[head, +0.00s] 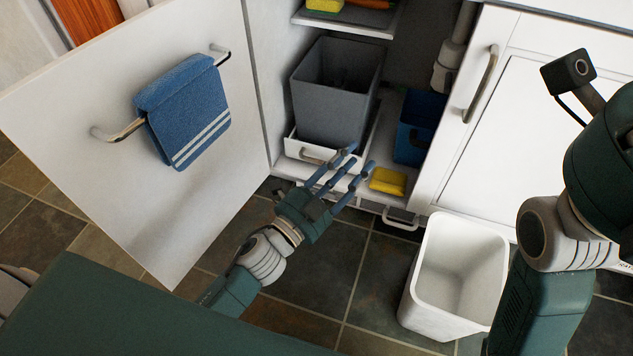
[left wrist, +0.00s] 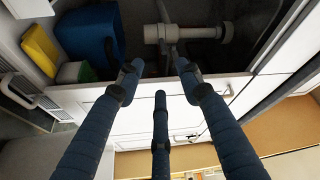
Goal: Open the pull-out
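The pull-out (head: 300,150) is a low white tray at the floor of the open cabinet in the head view. It carries a tall grey bin (head: 330,100) and has a metal handle (head: 318,156) on its front. It sits inside the cabinet. My left gripper (head: 358,160) is open, its blue fingers spread, just right of the handle in the picture. The near finger overlaps the handle's right end; I cannot tell whether it touches. In the left wrist view the open fingers (left wrist: 155,80) show nothing between them. My right gripper is not in view.
The open door (head: 90,100) with a blue towel (head: 185,110) stands left. A yellow sponge (head: 388,180), blue bucket (head: 415,125) and pipe (head: 445,70) are right of the pull-out. A white bin (head: 455,270) stands on the floor at the front right.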

